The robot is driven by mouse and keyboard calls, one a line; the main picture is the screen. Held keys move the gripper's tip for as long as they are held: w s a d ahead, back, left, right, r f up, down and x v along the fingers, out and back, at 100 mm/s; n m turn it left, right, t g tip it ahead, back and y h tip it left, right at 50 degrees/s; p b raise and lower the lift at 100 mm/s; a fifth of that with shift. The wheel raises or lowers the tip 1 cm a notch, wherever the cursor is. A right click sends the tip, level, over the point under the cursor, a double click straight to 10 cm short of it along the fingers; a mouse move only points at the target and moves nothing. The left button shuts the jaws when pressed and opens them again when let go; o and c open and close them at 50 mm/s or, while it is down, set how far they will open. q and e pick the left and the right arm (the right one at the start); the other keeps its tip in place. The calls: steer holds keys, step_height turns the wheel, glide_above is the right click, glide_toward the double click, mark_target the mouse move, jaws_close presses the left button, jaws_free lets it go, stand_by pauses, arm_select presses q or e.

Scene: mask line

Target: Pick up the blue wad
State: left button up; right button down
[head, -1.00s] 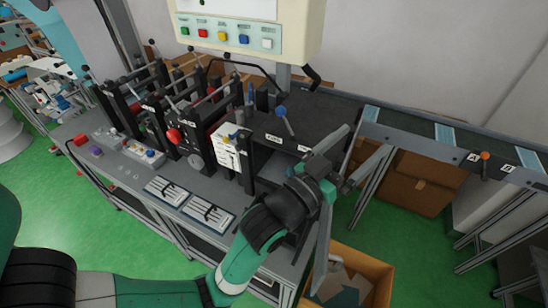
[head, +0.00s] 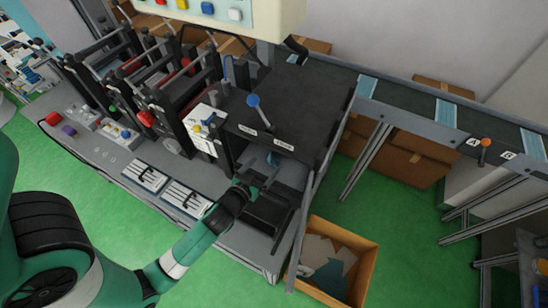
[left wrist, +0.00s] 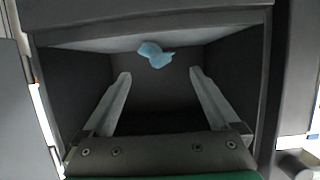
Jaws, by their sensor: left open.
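The blue wad (left wrist: 154,54) is a small crumpled light-blue lump inside a dark, box-like opening of the machine, towards its back. In the head view a bit of the wad (head: 273,158) shows in the opening below the labelled black top. My left gripper (head: 262,182) points into this opening from the front. In the left wrist view its two fingers (left wrist: 160,73) are wide apart with nothing between them, and the wad lies beyond the tips, near the middle. I cannot tell the exact gap to the wad. My right gripper is not in view.
The opening has dark walls (left wrist: 60,85) close on both sides. A black top with a blue-knobbed lever (head: 254,101) lies above it. A cardboard box with scraps (head: 335,265) stands on the green floor at the right. A conveyor (head: 410,118) runs off to the right.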

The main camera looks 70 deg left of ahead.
mark_target(272, 158)
arm_select(q)
steer(key=x, duration=0.7)
steer(key=shift+w+r, duration=0.15)
steer(key=shift+r, duration=0.05)
steer(key=c, duration=1.4)
